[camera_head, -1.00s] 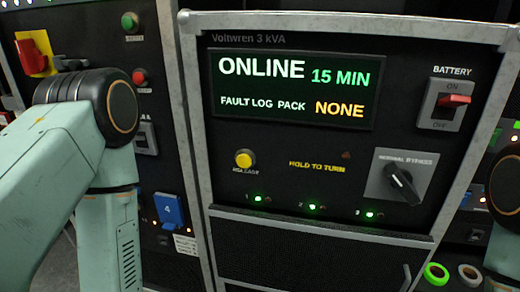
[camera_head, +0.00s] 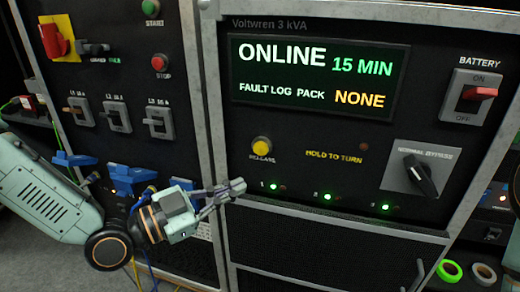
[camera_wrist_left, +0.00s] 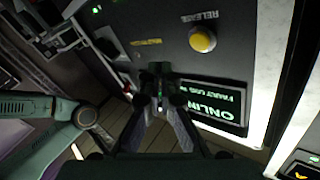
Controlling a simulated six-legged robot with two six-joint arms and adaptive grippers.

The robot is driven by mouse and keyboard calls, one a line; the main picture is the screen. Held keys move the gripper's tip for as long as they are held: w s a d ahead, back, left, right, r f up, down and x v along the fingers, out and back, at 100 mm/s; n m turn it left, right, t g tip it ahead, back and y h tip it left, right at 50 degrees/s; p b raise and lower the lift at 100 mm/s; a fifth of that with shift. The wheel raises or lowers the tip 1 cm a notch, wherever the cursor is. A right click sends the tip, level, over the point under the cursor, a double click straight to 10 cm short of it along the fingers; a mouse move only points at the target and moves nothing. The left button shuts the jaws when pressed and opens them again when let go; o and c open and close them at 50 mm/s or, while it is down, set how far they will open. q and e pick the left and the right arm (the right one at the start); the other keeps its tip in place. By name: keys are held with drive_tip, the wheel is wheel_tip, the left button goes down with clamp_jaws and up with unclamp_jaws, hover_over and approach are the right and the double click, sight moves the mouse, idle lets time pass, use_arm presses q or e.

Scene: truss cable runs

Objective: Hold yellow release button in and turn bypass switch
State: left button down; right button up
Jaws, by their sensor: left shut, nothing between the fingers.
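The yellow release button (camera_head: 261,146) is round and sits on the black UPS panel, below the left end of the display. It also shows in the left wrist view (camera_wrist_left: 202,40). The bypass switch (camera_head: 420,176) is a black knob on a grey plate at the panel's right, its handle slanting down to the right. My left gripper (camera_head: 236,187) is shut and empty, below and left of the button and apart from it. In the left wrist view, the shut fingers (camera_wrist_left: 158,85) point toward the panel.
The display (camera_head: 315,75) reads ONLINE, 15 MIN. A red battery switch (camera_head: 479,93) is at upper right. Breaker switches and blue plugs (camera_head: 125,173) fill the left rack. Green LEDs line the panel's lower edge. Tape rolls (camera_head: 449,271) lie at lower right.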

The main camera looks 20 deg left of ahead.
sight(261, 149)
use_arm(q)
drive_tip(key=r+m+h, duration=0.1)
drive_tip(key=m, duration=0.1)
drive_tip(key=s+d+r+m, duration=0.1)
drive_tip(key=m, duration=0.1)
drive_tip(key=shift+s+d+r+h, duration=0.1)
drive_tip(key=shift+s+d+h, duration=0.1)
drive_tip(key=shift+h, duration=0.2)
drive_tip(key=shift+a, duration=0.1)
drive_tip(key=shift+w, duration=4.4)
drive_tip(key=shift+w, duration=0.1)
drive_tip(key=shift+w, duration=0.35)
